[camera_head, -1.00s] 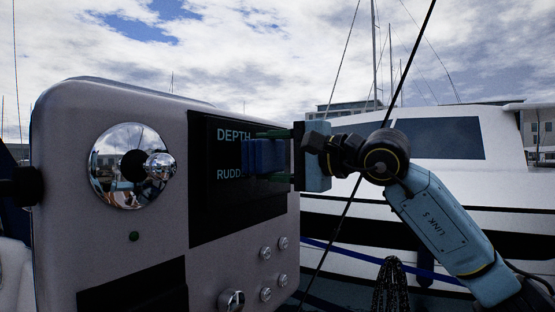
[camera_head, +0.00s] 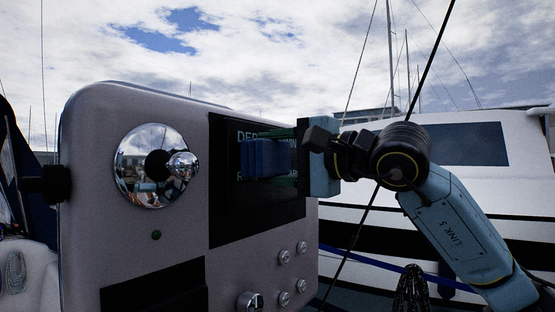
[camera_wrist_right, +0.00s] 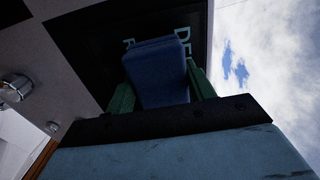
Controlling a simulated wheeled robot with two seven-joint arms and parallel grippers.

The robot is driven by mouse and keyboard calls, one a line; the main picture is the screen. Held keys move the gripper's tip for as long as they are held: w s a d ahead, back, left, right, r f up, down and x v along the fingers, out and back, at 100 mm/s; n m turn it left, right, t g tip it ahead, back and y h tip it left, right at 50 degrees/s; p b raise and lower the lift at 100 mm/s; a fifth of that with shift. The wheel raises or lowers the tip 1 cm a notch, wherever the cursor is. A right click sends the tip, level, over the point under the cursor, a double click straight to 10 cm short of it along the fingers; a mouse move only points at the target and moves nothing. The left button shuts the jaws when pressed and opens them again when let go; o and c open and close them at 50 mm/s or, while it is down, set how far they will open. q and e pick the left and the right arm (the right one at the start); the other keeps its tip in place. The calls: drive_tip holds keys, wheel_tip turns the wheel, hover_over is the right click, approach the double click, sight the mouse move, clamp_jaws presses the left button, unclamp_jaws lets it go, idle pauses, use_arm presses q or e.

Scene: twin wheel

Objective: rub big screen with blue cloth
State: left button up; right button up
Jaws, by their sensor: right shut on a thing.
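The big screen (camera_head: 230,215) is a black panel on the upper right of a grey console, with pale text partly hidden. My right gripper (camera_head: 270,156) reaches in from the right and is shut on the blue cloth (camera_head: 265,158), a folded block in front of the screen's upper part. In the right wrist view the blue cloth (camera_wrist_right: 158,72) sits between the green fingers, over the dark screen (camera_wrist_right: 95,45) and part of its lettering. I cannot tell for sure whether cloth and screen touch. My left gripper is not in view.
The grey console (camera_head: 90,220) has a shiny chrome wheel hub (camera_head: 152,165) left of the screen and several metal knobs (camera_head: 284,257) below it. A dark panel (camera_head: 155,288) is at lower left. A white boat (camera_head: 480,185) and a black rope stand behind my right arm.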

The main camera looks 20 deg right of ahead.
drive_tip(key=shift+s, duration=0.1)
drive_tip(key=shift+s+d+b, duration=0.4)
drive_tip(key=shift+s+b, duration=0.05)
drive_tip(key=shift+s, duration=0.15)
drive_tip(key=shift+b+v, duration=0.7)
drive_tip(key=shift+v, duration=1.5)
drive_tip(key=b+v, duration=0.1)
drive_tip(key=v, duration=0.2)
